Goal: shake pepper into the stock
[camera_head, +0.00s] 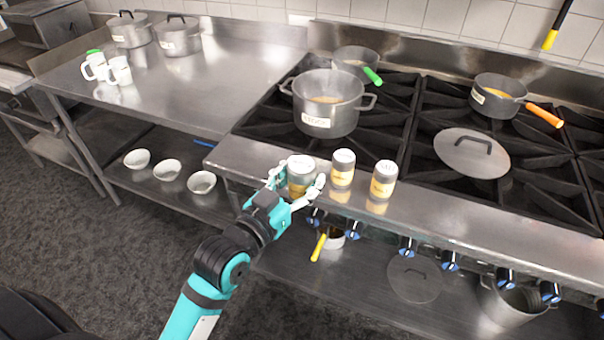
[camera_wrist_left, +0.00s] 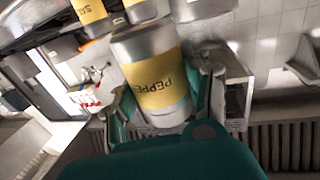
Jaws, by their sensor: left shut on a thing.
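My left gripper (camera_head: 296,188) is shut around a silver shaker with a yellow label (camera_head: 300,178) at the front edge of the stove. In the left wrist view the label on this pepper shaker (camera_wrist_left: 158,82) reads "PEPPE", and the gripper fingers (camera_wrist_left: 165,100) lie on both its sides. In the head view it looks upright; whether it touches the ledge I cannot tell. The stock pot (camera_head: 328,105), grey with two handles and a white label, stands open on the burner behind, with orange-brown liquid inside. My right gripper is not in view.
Two similar shakers (camera_head: 342,168) (camera_head: 383,180) stand to the right on the steel ledge (camera_head: 450,215). A lid (camera_head: 471,153) lies on the burners. Saucepans with a green handle (camera_head: 372,76) and an orange handle (camera_head: 543,115) stand behind. Blue-marked knobs (camera_head: 408,246) line the front.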

